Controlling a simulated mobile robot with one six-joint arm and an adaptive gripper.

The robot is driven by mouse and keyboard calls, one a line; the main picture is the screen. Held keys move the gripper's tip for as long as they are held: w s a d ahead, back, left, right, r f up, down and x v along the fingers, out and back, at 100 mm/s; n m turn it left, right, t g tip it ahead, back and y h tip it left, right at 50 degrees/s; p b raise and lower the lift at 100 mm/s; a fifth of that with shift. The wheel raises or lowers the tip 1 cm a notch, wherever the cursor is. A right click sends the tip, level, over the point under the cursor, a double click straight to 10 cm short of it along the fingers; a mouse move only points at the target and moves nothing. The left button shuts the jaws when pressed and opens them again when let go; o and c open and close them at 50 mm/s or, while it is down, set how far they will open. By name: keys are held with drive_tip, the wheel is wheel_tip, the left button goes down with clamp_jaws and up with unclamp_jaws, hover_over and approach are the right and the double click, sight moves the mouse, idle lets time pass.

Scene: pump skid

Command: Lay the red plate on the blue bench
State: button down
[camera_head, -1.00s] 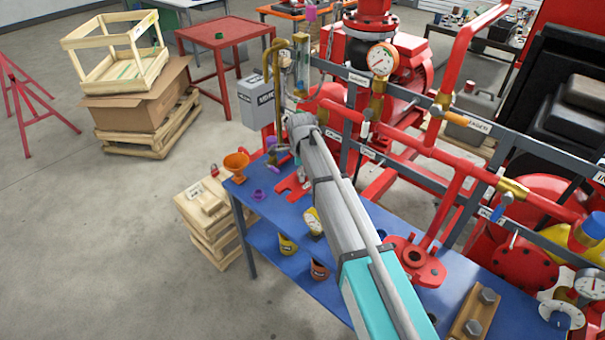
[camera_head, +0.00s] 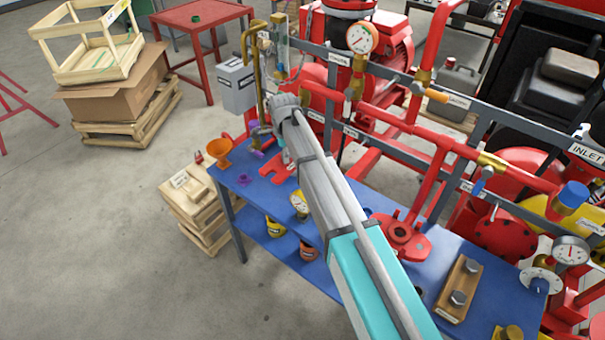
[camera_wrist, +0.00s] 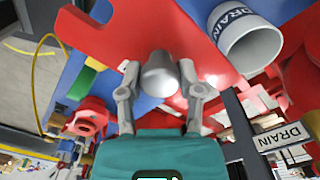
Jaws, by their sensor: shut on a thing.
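The red plate (camera_head: 278,166) shows partly in the head view over the left end of the blue bench (camera_head: 262,187), beside my arm. In the wrist view the red plate (camera_wrist: 125,38) spans the upper middle, with a notched edge and a rounded grey knob (camera_wrist: 160,82). My gripper (camera_wrist: 160,68) is shut on this knob, one finger on each side. Blue bench surface shows past the plate's edges in the wrist view. I cannot tell whether the plate touches the bench or hangs just above it. My arm hides most of the gripper in the head view.
An orange funnel (camera_head: 221,153), a purple part (camera_head: 243,180) and a gauge (camera_head: 299,205) are near the plate. Red piping and a grey rail (camera_head: 395,150) stand close behind. In the wrist view a grey cylinder (camera_wrist: 245,40) marked DRAIN is at upper right.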

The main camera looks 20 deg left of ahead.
drive_tip(key=d+n, duration=0.1)
drive_tip(key=d+f+n+b, duration=0.1)
drive_tip(key=n, duration=0.1)
drive_tip(key=d+f+n, duration=0.1)
drive_tip(key=d+n, duration=0.1)
drive_tip(key=shift+w+d+b, duration=0.1)
drive_tip(key=shift+w+b, duration=0.15)
drive_tip(key=shift+b, duration=0.15)
drive_tip(key=d+f+n+b, duration=0.5)
drive_tip(key=d+n, duration=0.4)
drive_tip(key=n, duration=0.3)
drive_tip(key=shift+w+d+f+n+b, duration=0.15)
drive_tip(key=shift+d+f+n+b, duration=0.1)
drive_tip(key=shift+f+n+b, duration=0.15)
wheel_tip(320, 180, down, 6)
drive_tip(key=b, duration=0.6)
drive_tip(key=shift+f, duration=0.1)
drive_tip(key=shift+f, duration=0.1)
idle(0.6)
drive_tip(key=shift+f+b, duration=1.75)
drive_tip(key=shift+b, duration=0.3)
